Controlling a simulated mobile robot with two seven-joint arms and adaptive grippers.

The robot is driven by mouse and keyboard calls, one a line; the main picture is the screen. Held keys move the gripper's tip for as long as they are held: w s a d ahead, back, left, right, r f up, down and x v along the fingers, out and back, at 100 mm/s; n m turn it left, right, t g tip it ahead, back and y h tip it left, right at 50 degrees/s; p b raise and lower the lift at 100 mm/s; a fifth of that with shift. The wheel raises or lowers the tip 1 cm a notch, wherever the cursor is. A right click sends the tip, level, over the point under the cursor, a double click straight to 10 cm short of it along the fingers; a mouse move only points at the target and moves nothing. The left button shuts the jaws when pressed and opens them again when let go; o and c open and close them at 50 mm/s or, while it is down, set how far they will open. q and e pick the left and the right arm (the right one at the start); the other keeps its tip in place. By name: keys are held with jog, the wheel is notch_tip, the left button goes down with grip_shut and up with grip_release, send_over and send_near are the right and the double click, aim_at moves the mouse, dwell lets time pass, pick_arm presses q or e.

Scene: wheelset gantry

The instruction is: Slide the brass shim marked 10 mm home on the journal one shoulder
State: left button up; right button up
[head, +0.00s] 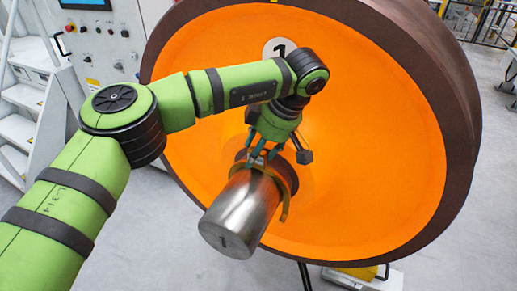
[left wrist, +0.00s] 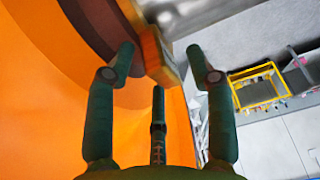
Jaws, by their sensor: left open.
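The brass shim (head: 286,206) is a curved band around the steel journal (head: 240,210), in front of the dark brown shoulder (head: 284,172) of the orange wheel. I cannot tell whether the shim touches the shoulder, and its marking is not legible. The shim's upper end block also shows in the left wrist view (left wrist: 158,58). My left gripper (head: 262,157) is above the journal, its fingers pointing down toward the shim. In the left wrist view its fingers (left wrist: 160,62) are spread, with the shim end between or just beyond their tips. My right gripper is out of view.
The large orange wheel (head: 390,130) with a dark rim fills the space behind the journal and bears a white disc marked 1 (head: 281,49). A control cabinet (head: 105,45) and white steps (head: 25,130) stand at left.

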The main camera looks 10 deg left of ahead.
pick_arm(q)
jog(key=v, duration=1.2)
